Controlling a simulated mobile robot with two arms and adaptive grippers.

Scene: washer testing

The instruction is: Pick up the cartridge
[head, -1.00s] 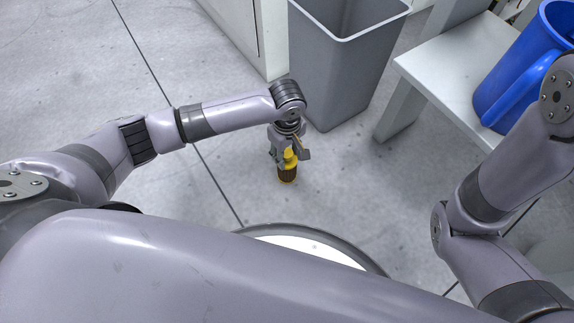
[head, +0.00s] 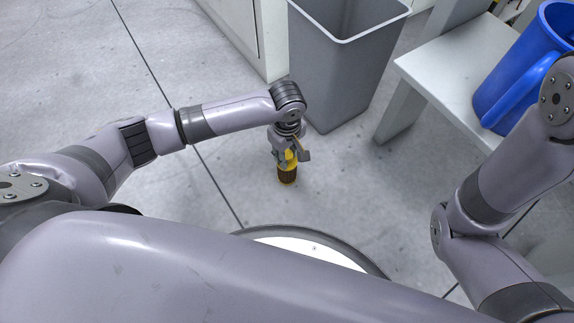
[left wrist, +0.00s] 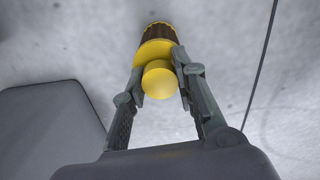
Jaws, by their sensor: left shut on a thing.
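The cartridge (head: 287,175) is yellow with a dark brown ribbed band and shows below my left gripper (head: 291,157) in the head view. In the left wrist view the cartridge (left wrist: 157,55) lies between the two fingers of the left gripper (left wrist: 160,75), its round yellow end toward the camera. The left gripper is shut on its yellow part. The frames do not clearly show whether the cartridge touches the floor. My right arm is at the right of the head view, but its gripper is out of view.
A grey bin (head: 335,75) stands on the floor just behind the left gripper. A white bench (head: 440,75) at the right carries a blue pitcher (head: 520,75). A white cabinet (head: 240,30) stands at the back. The floor (head: 80,90) at the left is clear.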

